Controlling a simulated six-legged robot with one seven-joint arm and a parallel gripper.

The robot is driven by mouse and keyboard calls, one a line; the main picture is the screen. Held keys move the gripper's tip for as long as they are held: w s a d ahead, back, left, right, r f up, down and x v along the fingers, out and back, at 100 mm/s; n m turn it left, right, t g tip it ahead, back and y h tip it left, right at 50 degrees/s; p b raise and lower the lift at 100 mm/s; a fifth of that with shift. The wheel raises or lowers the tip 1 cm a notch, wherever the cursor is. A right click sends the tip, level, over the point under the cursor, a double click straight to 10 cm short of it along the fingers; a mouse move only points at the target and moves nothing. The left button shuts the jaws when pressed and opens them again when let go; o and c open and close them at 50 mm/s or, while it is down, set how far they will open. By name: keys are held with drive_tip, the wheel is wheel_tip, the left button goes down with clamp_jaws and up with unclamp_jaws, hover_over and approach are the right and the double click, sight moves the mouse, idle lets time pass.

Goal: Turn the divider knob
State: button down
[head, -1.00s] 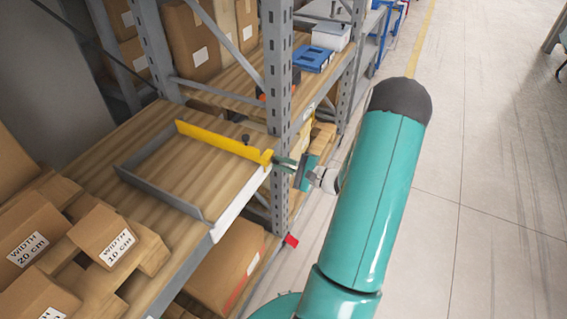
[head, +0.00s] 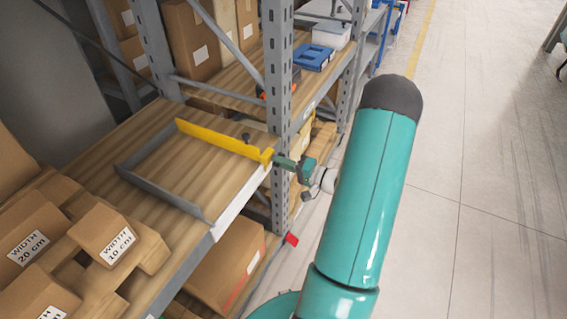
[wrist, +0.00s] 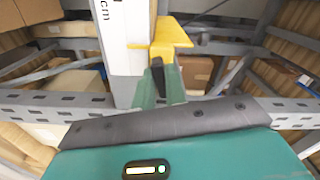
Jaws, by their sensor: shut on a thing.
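The yellow divider (head: 218,139) stands on the wooden shelf, its front end bracket at the shelf's front edge. In the wrist view the yellow bracket (wrist: 160,42) is just beyond my fingers. A dark knob (wrist: 157,68) sits below it, between the two green fingers. My gripper (wrist: 158,92) is shut on this knob. In the head view my gripper (head: 276,161) meets the divider's front end from the right, and the gripped knob is hidden.
A grey upright post (head: 279,100) stands close behind my gripper. A low grey frame (head: 160,192) borders the divider's bay. Cardboard boxes (head: 108,232) with width labels lie on the left. A blue bin (head: 313,57) is on the far shelf. The aisle floor (head: 490,170) is clear.

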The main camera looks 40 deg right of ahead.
drive_tip(key=shift+w+a+n, duration=0.1)
drive_tip(key=shift+w+n, duration=0.1)
drive_tip(key=shift+n, duration=0.3)
drive_tip(key=c, duration=1.4)
unclamp_jaws()
drive_tip(key=shift+c, duration=0.2)
drive_tip(key=v, duration=1.4)
